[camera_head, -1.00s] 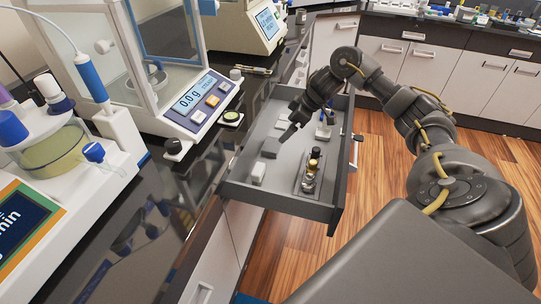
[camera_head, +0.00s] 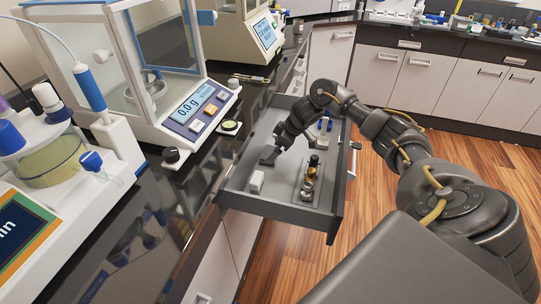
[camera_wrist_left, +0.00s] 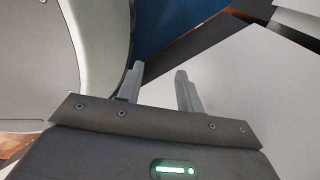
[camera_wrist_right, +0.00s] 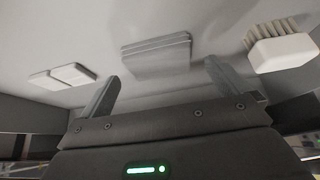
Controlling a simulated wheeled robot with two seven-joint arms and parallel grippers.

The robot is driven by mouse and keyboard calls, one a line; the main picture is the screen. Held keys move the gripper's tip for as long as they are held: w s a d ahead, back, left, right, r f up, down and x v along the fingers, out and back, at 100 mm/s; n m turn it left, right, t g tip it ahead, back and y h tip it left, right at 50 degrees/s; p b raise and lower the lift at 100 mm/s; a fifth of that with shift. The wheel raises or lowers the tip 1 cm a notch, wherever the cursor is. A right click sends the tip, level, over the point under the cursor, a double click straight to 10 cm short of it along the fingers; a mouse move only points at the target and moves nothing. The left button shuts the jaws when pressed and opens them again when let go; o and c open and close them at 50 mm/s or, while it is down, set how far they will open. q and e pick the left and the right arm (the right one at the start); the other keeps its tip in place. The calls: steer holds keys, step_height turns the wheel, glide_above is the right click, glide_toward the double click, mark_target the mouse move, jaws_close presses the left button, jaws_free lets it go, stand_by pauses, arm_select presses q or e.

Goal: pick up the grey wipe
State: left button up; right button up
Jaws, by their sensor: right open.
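The grey wipe (camera_wrist_right: 157,55) is a folded flat cloth lying on the drawer floor in the right wrist view. It lies ahead of and between the fingertips of my right gripper (camera_wrist_right: 165,85), which is open and empty. In the head view my right gripper (camera_head: 272,152) reaches down into the open drawer (camera_head: 285,212). There it covers much of the wipe's area, so I cannot clearly separate the two. My left gripper (camera_wrist_left: 157,85) shows only in the left wrist view, with its fingers apart and nothing between them.
A balance (camera_head: 195,100) stands on the counter.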

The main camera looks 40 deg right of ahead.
steer(key=shift+x, duration=1.4)
steer(key=shift+d, duration=0.1)
steer(key=c, duration=1)
steer(key=shift+r, duration=0.1)
steer(key=shift+r, duration=0.55)
steer(key=s+d+r, duration=0.9)
steer(key=d+r, duration=0.1)
steer(key=r, duration=0.1)
steer(key=shift+d+r+b, duration=0.35)
steer(key=shift+r+b, duration=0.05)
steer(key=shift+b, duration=0.05)
